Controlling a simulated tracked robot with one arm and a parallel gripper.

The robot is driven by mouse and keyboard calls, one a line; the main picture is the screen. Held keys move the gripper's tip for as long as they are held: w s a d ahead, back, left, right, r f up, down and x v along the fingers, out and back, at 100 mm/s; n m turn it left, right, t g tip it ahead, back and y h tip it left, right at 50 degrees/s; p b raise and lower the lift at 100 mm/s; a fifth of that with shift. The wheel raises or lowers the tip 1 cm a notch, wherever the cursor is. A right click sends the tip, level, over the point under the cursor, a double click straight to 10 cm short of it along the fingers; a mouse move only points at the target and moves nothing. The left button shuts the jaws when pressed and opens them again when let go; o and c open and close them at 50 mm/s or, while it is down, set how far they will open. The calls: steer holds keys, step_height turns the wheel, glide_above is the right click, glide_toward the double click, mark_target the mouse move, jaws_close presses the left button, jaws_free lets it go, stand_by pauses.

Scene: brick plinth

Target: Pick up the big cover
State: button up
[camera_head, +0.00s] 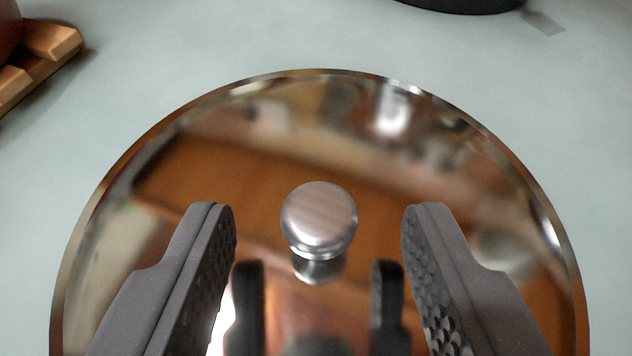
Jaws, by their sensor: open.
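The big cover (340,130) is a round, mirror-like metal lid that fills the middle and lower part of the view. Its lower edge is cut off by the frame. A round metal knob (319,216) stands up at its middle. My gripper (319,225) is open above the cover, with one grey finger left of the knob and the other right of it. There is a gap between the knob and each finger. The dark finger shapes lower down are reflections in the lid.
The cover lies over a pale grey-blue surface (200,50). A slatted wooden piece (45,55) with a dark red object (8,25) is at the upper left. A black round object (465,4) is cut off at the top right. The surface between them is clear.

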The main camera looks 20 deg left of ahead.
steer(key=shift+w+a+f, duration=0.1)
steer(key=shift+w+a, duration=0.05)
steer(key=shift+w, duration=0.2)
steer(key=c, duration=1)
